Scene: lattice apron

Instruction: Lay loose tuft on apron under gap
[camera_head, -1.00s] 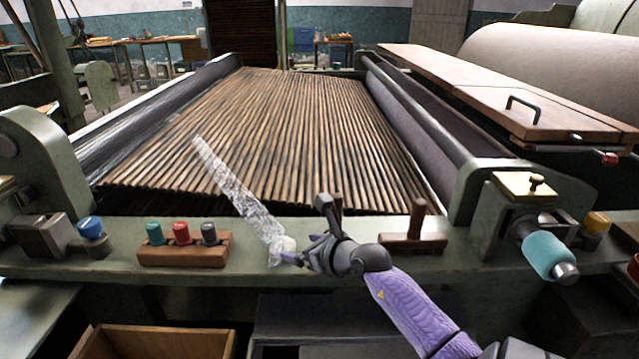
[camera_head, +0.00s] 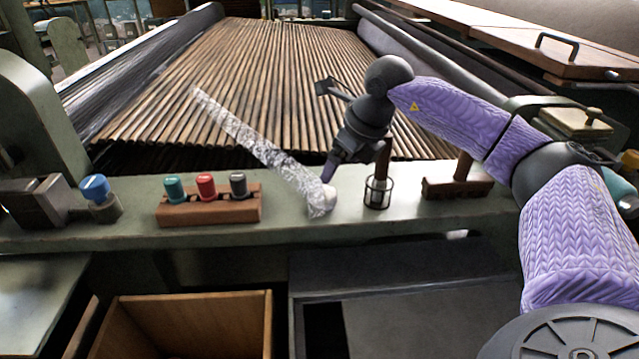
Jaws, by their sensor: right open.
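The loose tuft (camera_head: 262,150) is a white, wispy, see-through strip. It runs diagonally from over the slatted apron (camera_head: 230,70) to the green front rail, where its thicker white end (camera_head: 320,200) lies. The apron is a bed of brown wooden slats. I cannot make out a distinct gap on the apron. My left gripper is not in view.
On the green front rail (camera_head: 140,235) stand a block with teal, red and grey knobs (camera_head: 208,207), a blue knob (camera_head: 95,188), a wire holder with a wooden handle (camera_head: 378,190) and a wooden T-handle block (camera_head: 458,185). An open wooden box (camera_head: 190,310) sits below.

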